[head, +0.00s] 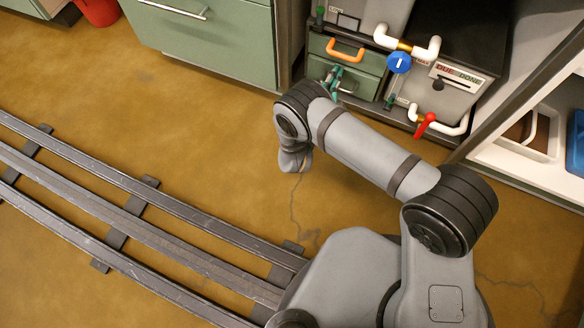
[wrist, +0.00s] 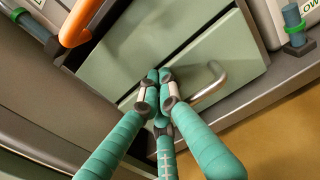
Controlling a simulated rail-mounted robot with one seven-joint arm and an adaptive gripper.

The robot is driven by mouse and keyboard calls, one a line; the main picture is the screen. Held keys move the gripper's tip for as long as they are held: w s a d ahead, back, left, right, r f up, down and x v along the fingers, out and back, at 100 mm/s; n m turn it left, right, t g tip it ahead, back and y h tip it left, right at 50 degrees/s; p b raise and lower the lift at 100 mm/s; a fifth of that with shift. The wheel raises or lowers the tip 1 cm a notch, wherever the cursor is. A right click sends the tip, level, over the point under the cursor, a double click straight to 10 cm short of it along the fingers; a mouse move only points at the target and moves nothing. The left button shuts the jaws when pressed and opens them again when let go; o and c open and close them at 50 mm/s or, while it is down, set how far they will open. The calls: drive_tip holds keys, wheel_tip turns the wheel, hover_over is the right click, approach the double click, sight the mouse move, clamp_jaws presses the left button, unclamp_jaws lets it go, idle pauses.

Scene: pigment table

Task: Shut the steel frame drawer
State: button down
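The lower green drawer (wrist: 205,52) has a bent steel bar handle (wrist: 211,86) and sits under the upper drawer in a small cabinet. In the head view the lower drawer (head: 360,86) is partly covered by my gripper. I cannot tell clearly how far its front stands out. My gripper (wrist: 160,78) has teal-wrapped fingers with their tips drawn together, right before the drawer front. The right finger hides part of the steel handle. I see nothing held between the tips, and contact with the front is unclear. In the head view my gripper (head: 333,76) is small beside the drawer.
The upper drawer (head: 372,61) has an orange handle (head: 346,49). White pipes with a blue knob (head: 398,62) and a red valve lever (head: 424,125) stand close on the right. A white shelf unit (head: 500,160) stands further right. Open floor (head: 200,120) lies left of my arm.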

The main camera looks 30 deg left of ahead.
drive_tip(key=shift+w+a+r, duration=0.1)
drive_tip(key=shift+w+a, duration=0.05)
drive_tip(key=shift+w, duration=0.1)
drive_tip(key=s+d+p, duration=0.2)
drive_tip(key=s+p, duration=0.4)
drive_tip(key=s, duration=0.8)
drive_tip(key=shift+s, duration=0.2)
drive_tip(key=w+a+b, duration=0.1)
drive_tip(key=w+b, duration=0.4)
drive_tip(key=w, duration=0.8)
drive_tip(key=shift+a+b, duration=0.35)
